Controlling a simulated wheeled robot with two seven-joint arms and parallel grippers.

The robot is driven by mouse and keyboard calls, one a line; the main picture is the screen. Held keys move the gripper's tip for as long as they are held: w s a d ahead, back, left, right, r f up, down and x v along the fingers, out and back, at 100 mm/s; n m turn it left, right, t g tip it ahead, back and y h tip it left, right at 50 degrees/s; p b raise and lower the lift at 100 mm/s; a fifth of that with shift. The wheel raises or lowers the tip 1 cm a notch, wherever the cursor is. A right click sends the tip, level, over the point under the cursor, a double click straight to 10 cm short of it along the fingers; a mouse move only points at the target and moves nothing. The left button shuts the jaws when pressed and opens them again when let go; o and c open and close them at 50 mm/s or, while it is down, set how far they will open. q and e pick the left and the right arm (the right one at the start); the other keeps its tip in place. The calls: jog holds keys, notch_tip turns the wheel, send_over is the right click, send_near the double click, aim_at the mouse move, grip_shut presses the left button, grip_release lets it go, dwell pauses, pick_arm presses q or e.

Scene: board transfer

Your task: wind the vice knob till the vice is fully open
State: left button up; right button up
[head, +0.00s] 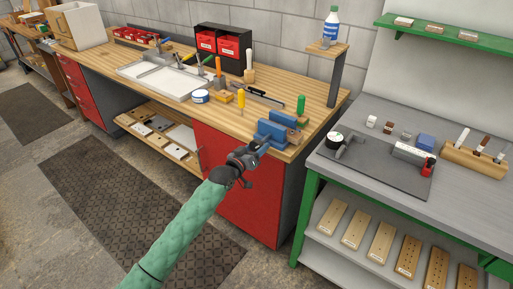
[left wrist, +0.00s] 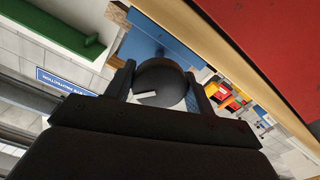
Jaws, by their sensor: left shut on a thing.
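The blue vice (head: 276,130) is at the front right corner of the wooden workbench. In the left wrist view its blue body (left wrist: 155,45) is straight ahead. The vice knob (left wrist: 160,82) is a dark round disc with a pale mark, between the two fingers. My left gripper (head: 262,146) reaches the front of the vice and is shut on the knob; its fingers (left wrist: 162,88) flank the disc in the left wrist view. The gripper hides the knob in the head view. How far the jaws are apart is hard to tell. My right gripper is not in view.
The wooden workbench (head: 150,70) holds a white tray (head: 160,78), red bins (head: 228,46) and upright tools. Red cabinet doors (head: 232,185) are below the vice. A grey table with a green frame (head: 308,190) stands to the right. Matted floor in front is clear.

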pick_arm(q)
jog(key=n, duration=0.2)
jog(key=shift+n, duration=0.4)
jog(key=n, duration=0.2)
jog(key=shift+r+n+p, duration=0.1)
jog(key=shift+n+p, duration=0.2)
jog(key=shift+p, duration=0.1)
jog(key=shift+n+p, duration=0.3)
jog(key=shift+n, duration=0.9)
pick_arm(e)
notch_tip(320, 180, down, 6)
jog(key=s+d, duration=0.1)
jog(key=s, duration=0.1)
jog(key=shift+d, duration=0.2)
pick_arm(q)
jog(key=shift+n, duration=0.3)
